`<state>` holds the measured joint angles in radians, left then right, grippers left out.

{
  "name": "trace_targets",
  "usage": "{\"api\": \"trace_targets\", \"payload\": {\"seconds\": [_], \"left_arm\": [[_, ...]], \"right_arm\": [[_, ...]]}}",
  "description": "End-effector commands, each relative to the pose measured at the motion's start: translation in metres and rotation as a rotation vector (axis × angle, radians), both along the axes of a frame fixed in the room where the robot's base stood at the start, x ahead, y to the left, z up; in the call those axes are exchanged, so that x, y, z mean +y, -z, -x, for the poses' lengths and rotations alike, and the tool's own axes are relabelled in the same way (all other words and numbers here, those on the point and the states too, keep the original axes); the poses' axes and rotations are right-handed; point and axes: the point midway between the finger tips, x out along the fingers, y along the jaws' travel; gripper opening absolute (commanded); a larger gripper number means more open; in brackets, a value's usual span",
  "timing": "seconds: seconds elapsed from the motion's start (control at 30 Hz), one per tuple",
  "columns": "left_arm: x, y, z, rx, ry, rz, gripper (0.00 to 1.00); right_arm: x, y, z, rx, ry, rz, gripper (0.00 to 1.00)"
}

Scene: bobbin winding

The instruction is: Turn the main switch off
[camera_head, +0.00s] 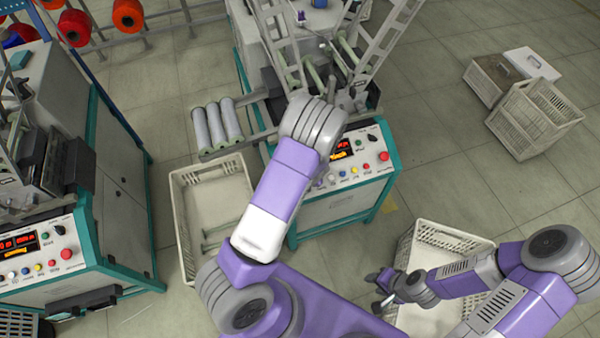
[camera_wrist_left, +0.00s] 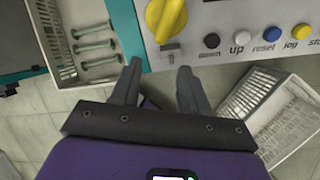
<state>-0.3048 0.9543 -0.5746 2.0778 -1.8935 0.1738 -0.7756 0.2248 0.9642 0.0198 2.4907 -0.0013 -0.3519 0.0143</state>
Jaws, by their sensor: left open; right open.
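The main switch appears to be the yellow rotary knob (camera_wrist_left: 165,18) on the pale control panel, at the top of the left wrist view. Its handle slants slightly, upper right to lower left. My left gripper (camera_wrist_left: 159,68) is open and empty. Its two fingers point at the panel's lower edge, just below the knob and apart from it. In the head view my left arm covers the left part of the panel (camera_head: 350,172), hiding the knob and the left gripper.
Blue, black, white and yellow buttons sit right of the knob, near the blue button (camera_wrist_left: 271,33). A crate with green-ended bobbins (camera_wrist_left: 95,45) stands left of the machine. Another white crate (camera_head: 465,236) stands right. A second machine (camera_head: 95,262) is at far left.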

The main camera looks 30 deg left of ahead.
Motion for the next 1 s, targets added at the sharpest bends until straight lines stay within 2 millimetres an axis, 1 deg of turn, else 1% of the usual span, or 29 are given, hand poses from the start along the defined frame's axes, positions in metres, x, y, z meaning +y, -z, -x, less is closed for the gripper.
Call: {"api": "trace_targets", "payload": {"seconds": [0.03, 0.1, 0.17, 0.27, 0.5, 0.6, 0.8, 1.0], "left_arm": [[0.004, -0.008, -0.009, -0.009, 0.066, -0.036, 0.45], [0.007, -0.014, -0.018, -0.015, 0.131, -0.073, 0.45], [0.01, -0.015, -0.023, -0.018, 0.162, -0.091, 0.45], [0.014, -0.008, -0.027, -0.018, 0.179, -0.101, 0.45], [0.026, 0.029, -0.037, -0.016, 0.176, -0.098, 0.45], [0.03, 0.04, -0.04, -0.016, 0.174, -0.097, 0.45], [0.034, 0.051, -0.044, -0.017, 0.174, -0.096, 0.45], [0.034, 0.051, -0.044, -0.018, 0.174, -0.096, 0.45]], "right_arm": [[0.0, -0.002, 0.0, 0.0, 0.0, 0.0, 0.43], [0.0, -0.003, 0.0, 0.0, 0.0, 0.0, 0.43], [0.0, -0.002, 0.0, 0.0, 0.0, 0.0, 0.43], [0.0, 0.003, 0.0, 0.0, 0.0, 0.0, 0.43], [0.0, 0.018, 0.0, 0.0, 0.0, 0.0, 0.43], [0.0, 0.021, 0.0, 0.0, 0.0, 0.0, 0.43], [0.0, 0.024, 0.0, 0.0, 0.0, 0.0, 0.43], [0.0, 0.024, 0.0, 0.0, 0.0, 0.0, 0.43]]}}
